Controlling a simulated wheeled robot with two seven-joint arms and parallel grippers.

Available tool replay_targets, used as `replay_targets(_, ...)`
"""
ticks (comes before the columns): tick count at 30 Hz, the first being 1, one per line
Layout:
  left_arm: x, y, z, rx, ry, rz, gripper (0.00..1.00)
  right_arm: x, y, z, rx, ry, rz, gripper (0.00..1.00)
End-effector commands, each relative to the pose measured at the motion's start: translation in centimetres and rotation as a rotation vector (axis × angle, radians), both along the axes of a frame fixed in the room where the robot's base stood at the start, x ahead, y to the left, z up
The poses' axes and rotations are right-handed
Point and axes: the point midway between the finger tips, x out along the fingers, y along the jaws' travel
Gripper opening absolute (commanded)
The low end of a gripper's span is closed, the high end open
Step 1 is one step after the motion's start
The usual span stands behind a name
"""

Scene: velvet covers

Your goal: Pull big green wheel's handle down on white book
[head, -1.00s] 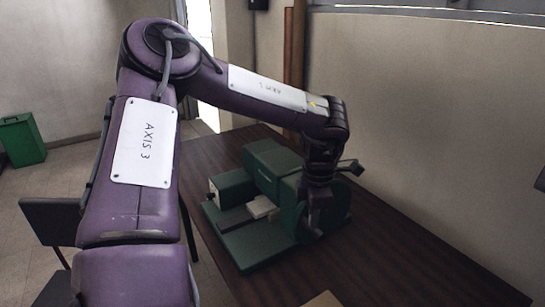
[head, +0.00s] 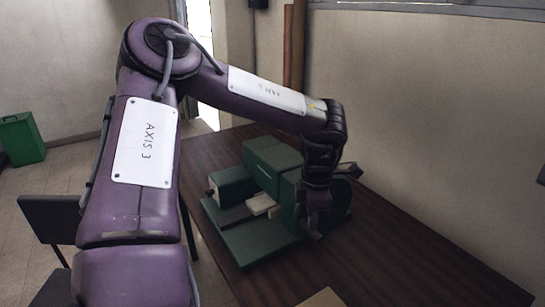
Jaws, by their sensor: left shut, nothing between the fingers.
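A green machine (head: 232,184) stands on the dark wooden table, with a flat green base (head: 258,240) and a big green wheel (head: 340,200) on its right side. A small white block, perhaps the white book (head: 260,204), lies on the machine left of the wheel. My left gripper (head: 312,232) points down in front of the wheel, shut and empty, and hides part of it. I cannot tell whether it touches the wheel. A dark bar that may be the wheel's handle (head: 350,169) sticks out to the right behind my wrist. My right gripper is not in view.
The wooden table (head: 400,255) is bare to the right of the machine, with the wall behind it. A pale flat item (head: 322,299) shows at the bottom edge. A dark chair (head: 50,222) and a green bin (head: 22,139) stand at left.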

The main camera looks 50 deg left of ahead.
Motion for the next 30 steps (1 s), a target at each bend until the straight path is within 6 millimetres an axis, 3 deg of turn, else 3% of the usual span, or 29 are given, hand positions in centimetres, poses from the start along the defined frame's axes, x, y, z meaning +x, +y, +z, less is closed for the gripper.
replay_targets(30, 0.0, 0.0, -1.6, -0.002, 0.003, -0.001, 0.00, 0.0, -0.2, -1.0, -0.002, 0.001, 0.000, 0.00)
